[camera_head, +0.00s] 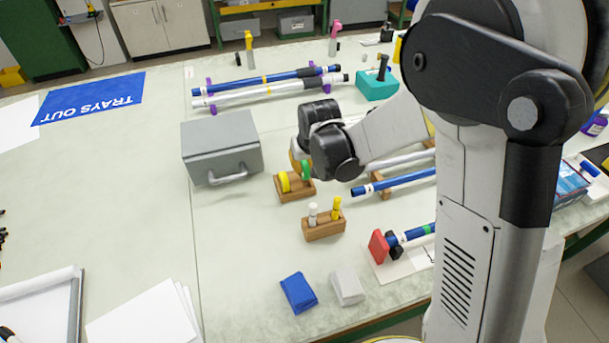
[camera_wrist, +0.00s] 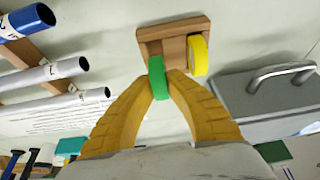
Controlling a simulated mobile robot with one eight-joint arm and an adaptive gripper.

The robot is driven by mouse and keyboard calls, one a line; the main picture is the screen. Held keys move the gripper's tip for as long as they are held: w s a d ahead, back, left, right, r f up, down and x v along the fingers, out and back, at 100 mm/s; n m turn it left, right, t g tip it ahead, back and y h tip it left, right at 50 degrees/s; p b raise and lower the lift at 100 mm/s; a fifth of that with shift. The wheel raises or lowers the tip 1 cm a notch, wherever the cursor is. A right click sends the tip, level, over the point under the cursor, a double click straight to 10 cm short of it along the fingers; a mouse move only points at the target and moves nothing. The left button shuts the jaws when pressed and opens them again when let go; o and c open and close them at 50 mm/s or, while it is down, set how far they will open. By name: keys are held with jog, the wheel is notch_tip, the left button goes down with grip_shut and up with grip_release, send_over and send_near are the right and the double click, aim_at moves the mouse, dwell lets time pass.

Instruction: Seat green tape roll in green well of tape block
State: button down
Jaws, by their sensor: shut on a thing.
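The wooden tape block (camera_head: 298,194) stands on the bench in the head view; it also shows in the wrist view (camera_wrist: 172,32). A yellow tape roll (camera_head: 284,182) sits upright at its left end; it is at the right in the wrist view (camera_wrist: 198,55). My gripper (camera_wrist: 159,78) has its yellow fingers shut on the green tape roll (camera_wrist: 158,77), held upright. In the head view the green roll (camera_head: 306,170) is at the block's right end, its top higher than the yellow roll's. Its lower edge and the green well are hidden, so I cannot tell how deep it sits.
A grey box with a handle (camera_head: 222,148) stands left of the block. A second wooden block (camera_head: 324,229) with a white and a yellow peg is in front. Blue and white rods (camera_head: 395,183) lie to the right.

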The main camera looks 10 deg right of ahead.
aim_at(304, 173)
jog(key=shift+f+b, duration=0.55)
jog(key=shift+f, duration=1)
jog(key=shift+f, duration=0.15)
jog(key=c, duration=1.5)
grip_release()
jog(key=shift+c, duration=0.2)
